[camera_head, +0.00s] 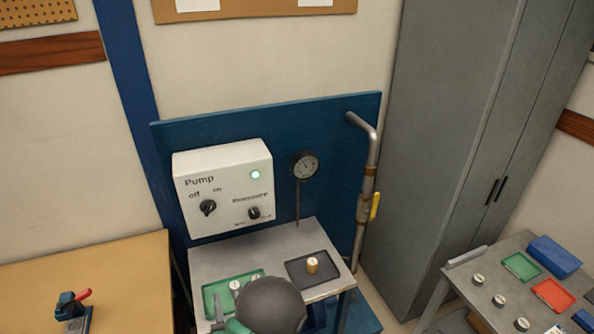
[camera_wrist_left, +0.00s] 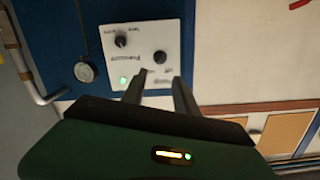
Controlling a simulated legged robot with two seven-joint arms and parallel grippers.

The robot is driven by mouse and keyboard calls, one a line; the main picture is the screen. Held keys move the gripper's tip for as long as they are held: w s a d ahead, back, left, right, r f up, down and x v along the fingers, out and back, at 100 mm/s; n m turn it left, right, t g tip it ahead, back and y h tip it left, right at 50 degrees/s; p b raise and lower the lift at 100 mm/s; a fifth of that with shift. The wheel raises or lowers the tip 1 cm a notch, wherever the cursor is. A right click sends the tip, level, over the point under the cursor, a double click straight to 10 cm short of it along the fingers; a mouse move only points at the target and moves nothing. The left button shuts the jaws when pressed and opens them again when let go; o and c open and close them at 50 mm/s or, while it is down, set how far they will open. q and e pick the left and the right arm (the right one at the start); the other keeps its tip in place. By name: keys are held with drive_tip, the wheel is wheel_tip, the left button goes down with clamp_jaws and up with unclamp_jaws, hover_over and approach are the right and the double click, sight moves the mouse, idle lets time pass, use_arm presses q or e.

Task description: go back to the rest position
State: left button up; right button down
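My left gripper (camera_wrist_left: 160,77) shows in the left wrist view, its two fingers apart with nothing between them. Beyond them is the white pump box (camera_wrist_left: 170,30), seen upside down; I cannot judge the gap, and no contact is visible. In the head view, a dark rounded part and a green part of my left arm cover the front of the bench; the fingers cannot be made out there. The pump box (camera_head: 222,190) has an off/on knob (camera_head: 208,208), a pressure knob (camera_head: 254,213) and a lit green lamp (camera_head: 255,175). My right gripper is not in view.
The testbench (camera_head: 215,262) carries a green tray (camera_head: 211,294) with small pale-topped parts and a dark tray (camera_head: 330,268) with a brass part (camera_head: 312,265). A gauge (camera_head: 305,165) and pipe (camera_head: 371,160) are behind. A wooden table (camera_head: 120,270) stands left, a parts table (camera_head: 480,272) right.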

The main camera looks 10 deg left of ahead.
use_arm(q)
drive_tip(key=s+d+f+g+h+b, duration=0.3)
drive_tip(key=d+f+g+h+b, duration=0.45)
drive_tip(key=f, duration=0.25)
drive_tip(key=s+r+m+g+h+b, duration=0.1)
drive_tip(key=s+m+g+b, duration=0.2)
drive_tip(key=s, duration=0.9)
drive_tip(key=shift+d+g, duration=0.15)
drive_tip(key=shift+g, duration=0.5)
drive_tip(key=shift+s+a, duration=0.15)
drive_tip(key=shift+a, duration=0.05)
